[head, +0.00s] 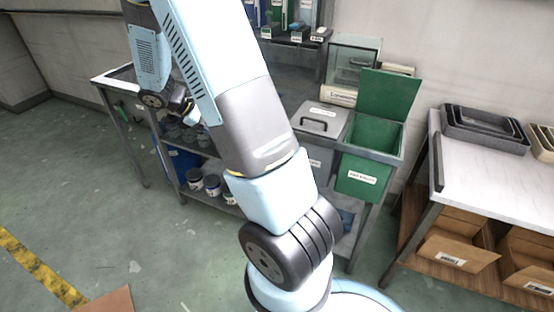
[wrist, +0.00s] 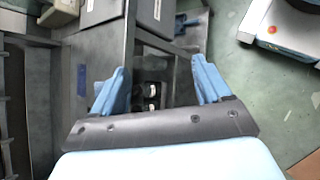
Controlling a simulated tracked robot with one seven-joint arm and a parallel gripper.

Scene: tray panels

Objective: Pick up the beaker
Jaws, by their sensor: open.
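I cannot make out a beaker for certain in either view. Several small, greyish, rounded vessels (head: 175,133) show behind and below my gripper at the left of the metal bench in the head view; they are too small and partly covered to identify. My gripper (wrist: 158,66) is open in the wrist view, its two blue fingers apart with nothing held between them. Between and beyond the fingers are the bench's dark structure and small white-marked items (wrist: 152,98) in shadow, apart from the fingers. My arm hides the middle of the bench in the head view.
A green open-lidded bin (head: 370,160) and a grey handled box (head: 321,120) stand on the bench's right. Paint cans (head: 212,185) sit on its lower shelf. A white-topped table (head: 490,158) with grey trays (head: 485,125) stands at right.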

